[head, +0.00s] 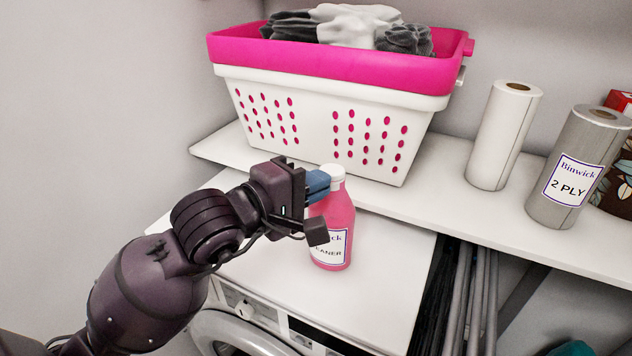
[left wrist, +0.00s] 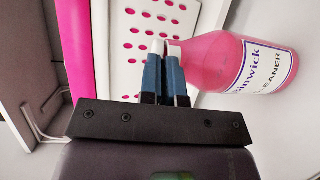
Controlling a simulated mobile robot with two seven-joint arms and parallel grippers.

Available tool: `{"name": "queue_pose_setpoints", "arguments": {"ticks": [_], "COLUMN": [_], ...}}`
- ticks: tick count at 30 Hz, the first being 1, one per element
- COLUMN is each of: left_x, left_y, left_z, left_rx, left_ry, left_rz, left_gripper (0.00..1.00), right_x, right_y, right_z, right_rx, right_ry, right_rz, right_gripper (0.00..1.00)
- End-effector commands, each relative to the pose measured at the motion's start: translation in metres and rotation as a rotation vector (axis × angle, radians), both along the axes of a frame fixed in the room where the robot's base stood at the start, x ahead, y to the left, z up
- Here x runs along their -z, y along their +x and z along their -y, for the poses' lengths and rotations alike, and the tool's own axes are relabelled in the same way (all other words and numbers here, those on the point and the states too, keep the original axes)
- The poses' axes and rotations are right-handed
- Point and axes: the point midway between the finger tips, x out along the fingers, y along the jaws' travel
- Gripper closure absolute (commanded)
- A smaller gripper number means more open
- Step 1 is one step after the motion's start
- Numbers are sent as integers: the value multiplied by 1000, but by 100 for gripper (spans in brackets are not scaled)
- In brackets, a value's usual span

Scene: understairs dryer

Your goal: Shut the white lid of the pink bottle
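The pink bottle (head: 338,222) stands upright on the white top of the machine, its label facing forward. Its white lid (head: 333,172) is on top; I cannot tell its exact angle. In the left wrist view the bottle (left wrist: 215,62) appears sideways, with the white cap (left wrist: 173,48) at its left end. My left gripper (head: 319,184) is at the left side of the bottle's top. Its blue fingers (left wrist: 164,68) are close together, with their tips at the cap and partly hiding it. I cannot tell whether they touch it. My right gripper is not in view.
A pink and white laundry basket (head: 315,125) with cloths stands on the shelf (head: 445,188) behind the bottle. A white paper roll (head: 503,135) and a grey labelled roll (head: 583,165) stand to the right. Poles (head: 468,300) fill the gap right of the machine top (head: 385,290).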

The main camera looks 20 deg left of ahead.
Motion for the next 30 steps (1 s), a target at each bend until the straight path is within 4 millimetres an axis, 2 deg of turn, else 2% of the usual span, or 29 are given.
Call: {"name": "queue_pose_setpoints", "arguments": {"ticks": [9, 12, 15, 23, 30], "left_x": [1, 1, 1, 0, -5], "left_y": [0, 0, 0, 0, -11], "left_z": [0, 0, 0, 0, -5], "left_rx": [0, 0, 0, 0, -1], "left_ry": [0, 0, 0, 0, 1], "left_rz": [-3, -3, -2, -1, 4], "left_gripper": [100, 82, 69, 69, 69], "right_x": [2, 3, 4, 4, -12], "right_y": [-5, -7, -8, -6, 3], "right_z": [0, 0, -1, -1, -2], "right_rx": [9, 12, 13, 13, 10], "right_ry": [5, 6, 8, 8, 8], "right_rz": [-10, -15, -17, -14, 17], "right_gripper": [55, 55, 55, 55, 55]}}
